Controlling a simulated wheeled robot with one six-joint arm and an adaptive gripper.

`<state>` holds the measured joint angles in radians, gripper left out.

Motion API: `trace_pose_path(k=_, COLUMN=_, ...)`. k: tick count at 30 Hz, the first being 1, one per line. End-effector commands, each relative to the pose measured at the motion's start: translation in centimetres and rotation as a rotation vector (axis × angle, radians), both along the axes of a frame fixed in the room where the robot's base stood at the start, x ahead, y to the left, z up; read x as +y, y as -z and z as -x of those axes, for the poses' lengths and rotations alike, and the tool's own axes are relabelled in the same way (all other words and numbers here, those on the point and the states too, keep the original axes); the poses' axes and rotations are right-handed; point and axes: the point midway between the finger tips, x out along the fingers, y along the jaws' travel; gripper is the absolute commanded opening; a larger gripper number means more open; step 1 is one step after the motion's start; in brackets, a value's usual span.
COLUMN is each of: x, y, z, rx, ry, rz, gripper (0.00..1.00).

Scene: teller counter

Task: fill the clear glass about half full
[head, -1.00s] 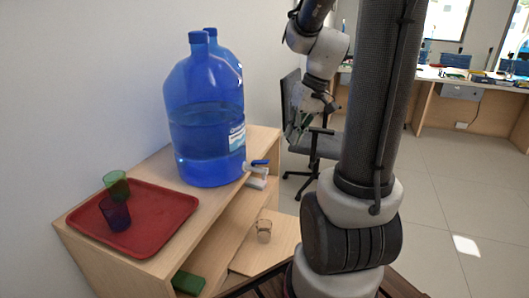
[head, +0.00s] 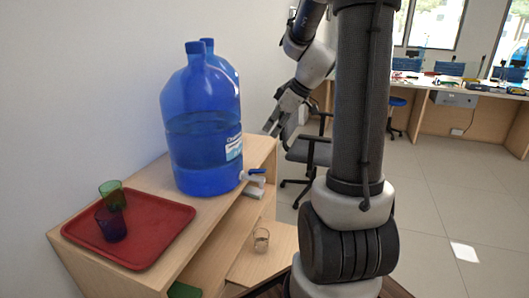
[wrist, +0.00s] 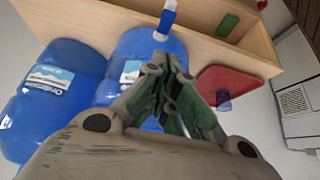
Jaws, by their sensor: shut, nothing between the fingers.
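The clear glass (head: 261,240) stands upright on the low board below the tap; its water level is too small to tell. The tap (head: 253,177), white with a blue lever, sticks out from the base of the front blue water bottle (head: 203,150) on the cabinet top. The blue lever (wrist: 167,20) also shows in the wrist view, beyond my fingertips. My gripper (head: 270,131) is shut and empty, in the air right of the bottles and above the tap, apart from both. In the wrist view its fingers (wrist: 160,62) come together in front of a bottle.
A red tray (head: 165,235) on the cabinet's near end holds a green glass (head: 112,194) and a dark purple glass (head: 111,224). A second blue bottle (head: 224,62) stands behind the first. An office chair (head: 310,152) is beyond the cabinet. Floor at right is open.

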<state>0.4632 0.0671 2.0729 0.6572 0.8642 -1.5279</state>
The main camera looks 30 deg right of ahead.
Motion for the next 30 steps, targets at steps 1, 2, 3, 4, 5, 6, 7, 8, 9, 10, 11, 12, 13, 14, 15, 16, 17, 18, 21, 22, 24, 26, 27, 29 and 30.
trace_pose_path(k=1, x=0.2, y=0.4, z=-0.1, rx=0.002, ry=-0.002, rz=-0.001, gripper=0.00)
trace_pose_path(k=2, x=0.3, y=0.7, z=-0.3, rx=0.002, ry=-0.002, rz=-0.001, gripper=0.00)
trace_pose_path(k=3, x=0.4, y=1.1, z=-0.5, rx=0.003, ry=-0.001, rz=-0.002, gripper=0.00)
trace_pose_path(k=4, x=0.6, y=1.6, z=-0.7, rx=0.004, ry=0.000, rz=-0.003, gripper=0.00)
trace_pose_path(k=5, x=0.8, y=2.0, z=-0.8, rx=0.005, ry=-0.001, rz=-0.003, gripper=0.00)
trace_pose_path(k=6, x=1.0, y=2.7, z=-1.2, rx=0.005, ry=-0.002, rz=-0.003, gripper=0.00)
trace_pose_path(k=7, x=1.3, y=3.3, z=-1.4, rx=0.006, ry=-0.002, rz=-0.003, gripper=0.00)
trace_pose_path(k=8, x=1.5, y=3.9, z=-1.7, rx=0.005, ry=-0.001, rz=-0.003, gripper=0.00)
trace_pose_path(k=9, x=1.7, y=4.6, z=-2.0, rx=0.006, ry=-0.001, rz=-0.003, gripper=0.00)
trace_pose_path(k=10, x=1.9, y=5.2, z=-2.3, rx=0.005, ry=-0.002, rz=-0.002, gripper=0.00)
trace_pose_path(k=11, x=2.2, y=5.7, z=-2.6, rx=0.005, ry=-0.001, rz=-0.004, gripper=0.00)
trace_pose_path(k=12, x=2.4, y=6.5, z=-2.9, rx=0.006, ry=-0.001, rz=-0.002, gripper=0.00)
trace_pose_path(k=13, x=2.6, y=7.0, z=-3.2, rx=0.005, ry=-0.002, rz=-0.002, gripper=0.00)
trace_pose_path(k=14, x=2.8, y=7.6, z=-3.5, rx=0.004, ry=0.000, rz=-0.002, gripper=0.00)
trace_pose_path(k=15, x=3.1, y=8.2, z=-3.8, rx=0.006, ry=-0.001, rz=-0.002, gripper=0.00)
trace_pose_path(k=16, x=3.3, y=8.7, z=-4.0, rx=0.005, ry=0.000, rz=-0.002, gripper=0.00)
trace_pose_path(k=17, x=3.0, y=9.3, z=-3.8, rx=0.006, ry=0.003, rz=-0.002, gripper=0.00)
trace_pose_path(k=18, x=2.8, y=9.8, z=-3.6, rx=0.004, ry=0.003, rz=-0.002, gripper=0.00)
trace_pose_path(k=21, x=2.7, y=11.1, z=-3.4, rx=0.004, ry=0.002, rz=-0.002, gripper=0.00)
trace_pose_path(k=22, x=2.6, y=11.3, z=-3.3, rx=0.003, ry=0.003, rz=-0.001, gripper=0.00)
trace_pose_path(k=24, x=2.5, y=11.8, z=-3.2, rx=0.003, ry=0.001, rz=0.000, gripper=0.00)
trace_pose_path(k=26, x=2.5, y=12.1, z=-3.2, rx=0.002, ry=0.002, rz=-0.001, gripper=0.00)
trace_pose_path(k=27, x=2.5, y=12.2, z=-3.2, rx=0.002, ry=0.002, rz=-0.001, gripper=0.00)
trace_pose_path(k=29, x=2.5, y=12.2, z=-3.1, rx=0.002, ry=0.001, rz=-0.001, gripper=0.00)
trace_pose_path(k=30, x=2.5, y=12.3, z=-3.1, rx=0.002, ry=0.000, rz=0.000, gripper=0.00)
